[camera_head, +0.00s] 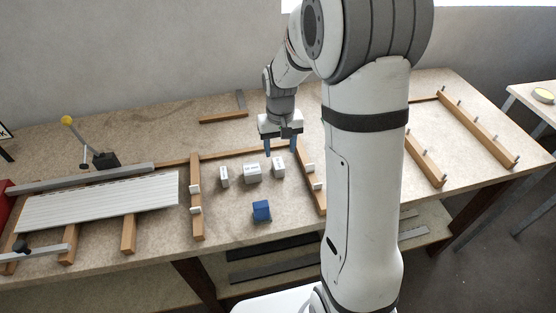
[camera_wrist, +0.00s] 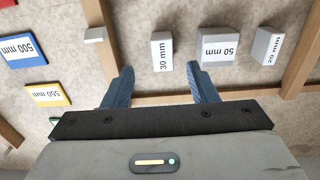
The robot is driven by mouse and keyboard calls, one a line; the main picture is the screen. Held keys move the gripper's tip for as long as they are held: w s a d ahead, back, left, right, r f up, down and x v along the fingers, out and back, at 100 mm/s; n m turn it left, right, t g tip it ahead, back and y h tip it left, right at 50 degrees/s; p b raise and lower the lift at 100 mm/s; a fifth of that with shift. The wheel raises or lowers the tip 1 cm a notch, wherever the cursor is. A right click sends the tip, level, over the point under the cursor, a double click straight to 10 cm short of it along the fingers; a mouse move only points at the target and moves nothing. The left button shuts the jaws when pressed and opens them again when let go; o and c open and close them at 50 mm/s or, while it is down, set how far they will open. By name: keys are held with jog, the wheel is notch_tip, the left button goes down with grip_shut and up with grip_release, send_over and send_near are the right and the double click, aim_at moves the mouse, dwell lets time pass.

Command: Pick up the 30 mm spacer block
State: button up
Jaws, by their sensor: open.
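The 30 mm spacer block (camera_wrist: 162,50) is a light block with its label turned sideways. In the wrist view it lies just beyond my open fingertips, roughly centred between them. In the head view I take it as the rightmost of the three pale blocks (camera_head: 278,166). My gripper (camera_head: 282,149) points down near the back rail, close behind this block. In the wrist view the blue fingers of my gripper (camera_wrist: 160,72) are spread apart and nothing is between them.
The 50 mm block (camera_wrist: 218,46) and 20 mm block (camera_wrist: 267,46) stand beside it. A wooden rail (camera_wrist: 150,99) passes under my fingers. Blue (camera_wrist: 22,50) and yellow (camera_wrist: 47,95) plates lie left. A blue block (camera_head: 261,211) sits in front.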

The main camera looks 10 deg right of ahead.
aim_at(279, 163)
jog(key=f, duration=0.2)
jog(key=f+p, duration=0.1)
jog(key=f, duration=0.4)
jog(key=shift+w+a+f, duration=0.15)
jog(key=shift+w+f, duration=0.1)
jog(key=shift+f, duration=0.1)
jog(key=c, duration=1.1)
jog(key=shift+r, duration=0.1)
jog(key=shift+c, duration=0.2)
